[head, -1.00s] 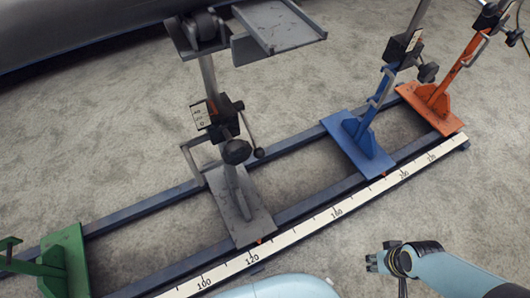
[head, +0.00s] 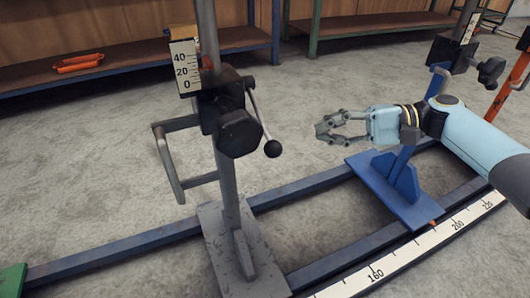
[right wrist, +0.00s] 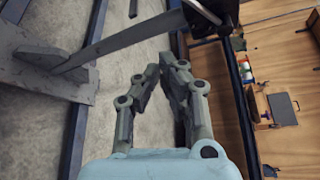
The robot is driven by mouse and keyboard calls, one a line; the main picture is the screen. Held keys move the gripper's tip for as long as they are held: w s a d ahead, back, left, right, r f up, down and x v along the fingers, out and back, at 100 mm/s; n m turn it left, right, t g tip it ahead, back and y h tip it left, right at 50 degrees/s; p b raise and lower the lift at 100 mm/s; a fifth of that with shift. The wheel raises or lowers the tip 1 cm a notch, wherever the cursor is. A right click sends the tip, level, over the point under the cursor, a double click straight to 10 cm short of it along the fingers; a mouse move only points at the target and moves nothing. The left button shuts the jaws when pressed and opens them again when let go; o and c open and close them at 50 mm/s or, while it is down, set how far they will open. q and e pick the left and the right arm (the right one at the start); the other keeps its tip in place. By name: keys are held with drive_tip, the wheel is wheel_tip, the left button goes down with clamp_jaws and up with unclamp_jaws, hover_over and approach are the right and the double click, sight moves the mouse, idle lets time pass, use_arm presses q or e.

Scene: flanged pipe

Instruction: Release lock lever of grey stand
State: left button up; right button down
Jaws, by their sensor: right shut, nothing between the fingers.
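The grey stand (head: 229,190) rises upright from its base plate on the blue rail, left of centre in the head view. Its lock lever (head: 261,118) hangs down and to the right from the black clamp (head: 222,108), ending in a black ball knob (head: 272,148). My right gripper (head: 320,131) is to the right of the knob in the picture, apart from it, with its fingertips together and empty. In the right wrist view the shut fingertips (right wrist: 171,60) point toward the grey stand's post (right wrist: 120,38) and black clamp (right wrist: 208,12). My left gripper is out of view.
A blue stand (head: 400,190) is behind my right arm, and an orange stand (head: 510,80) is at the right edge. A handle frame (head: 170,160) juts left from the grey post. Wooden benches (head: 130,75) line the back. A scale strip (head: 400,260) runs in front.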

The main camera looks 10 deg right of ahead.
sight(261, 117)
drive_tip(key=b+x, duration=0.4)
drive_tip(key=x, duration=0.6)
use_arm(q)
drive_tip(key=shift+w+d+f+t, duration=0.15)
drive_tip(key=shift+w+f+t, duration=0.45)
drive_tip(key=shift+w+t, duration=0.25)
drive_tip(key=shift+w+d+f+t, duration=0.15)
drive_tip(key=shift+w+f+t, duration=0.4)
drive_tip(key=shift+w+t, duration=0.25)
use_arm(e)
drive_tip(key=shift+s+r, duration=0.3)
drive_tip(key=shift+s, duration=0.3)
drive_tip(key=shift+s+r, duration=0.25)
drive_tip(key=shift+s, duration=0.35)
drive_tip(key=shift+s+r, duration=0.3)
drive_tip(key=shift+s, duration=0.3)
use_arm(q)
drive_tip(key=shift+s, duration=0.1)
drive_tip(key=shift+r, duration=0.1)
